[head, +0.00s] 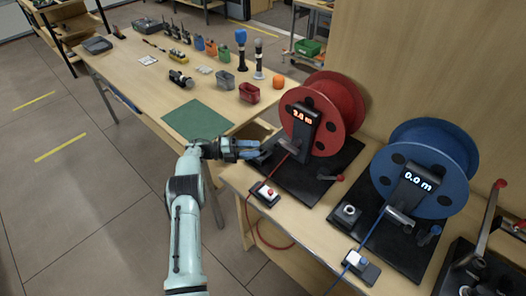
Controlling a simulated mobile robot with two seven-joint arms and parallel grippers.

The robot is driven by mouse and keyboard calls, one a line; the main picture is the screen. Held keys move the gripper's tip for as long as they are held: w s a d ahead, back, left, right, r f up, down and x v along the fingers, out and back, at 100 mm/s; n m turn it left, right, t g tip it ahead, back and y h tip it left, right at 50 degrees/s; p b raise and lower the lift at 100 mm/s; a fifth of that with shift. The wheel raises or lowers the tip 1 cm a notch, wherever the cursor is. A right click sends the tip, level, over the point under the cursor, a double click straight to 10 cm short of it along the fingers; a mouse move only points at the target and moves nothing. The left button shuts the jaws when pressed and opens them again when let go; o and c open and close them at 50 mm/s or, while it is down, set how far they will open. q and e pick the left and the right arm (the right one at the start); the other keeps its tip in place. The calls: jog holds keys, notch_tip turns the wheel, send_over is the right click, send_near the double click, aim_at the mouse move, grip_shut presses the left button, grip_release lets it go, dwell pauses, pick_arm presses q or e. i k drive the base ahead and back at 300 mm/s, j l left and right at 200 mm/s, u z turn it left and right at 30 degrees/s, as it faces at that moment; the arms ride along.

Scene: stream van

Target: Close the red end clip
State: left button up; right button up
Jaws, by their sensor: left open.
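The red end clip (266,192) is a small pale and dark block with a red top, at the front edge of the reel table. The red cable runs through it from the red reel (344,108), whose display reads about 3.8 m, and hangs over the edge in a loop. I cannot tell whether the clip is open or closed. My left gripper (262,150) is open and appears empty, above and beyond the clip in the picture, near the reel's silver cable guide (289,146). It is apart from the clip. My right gripper is not in view.
A blue reel (432,165) reading 0.0 m stands at right, with a blue-topped clip (361,262) before it. A red-handled lever (330,176) sits by the red reel. The wooden table (148,83) behind holds a green mat (197,121), cups and tools. Floor at left is clear.

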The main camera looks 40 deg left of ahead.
aim_at(267, 193)
jog(key=k+j, duration=0.2)
jog(key=j, duration=0.2)
jog(key=k+j, duration=0.45)
jog(key=j, duration=0.3)
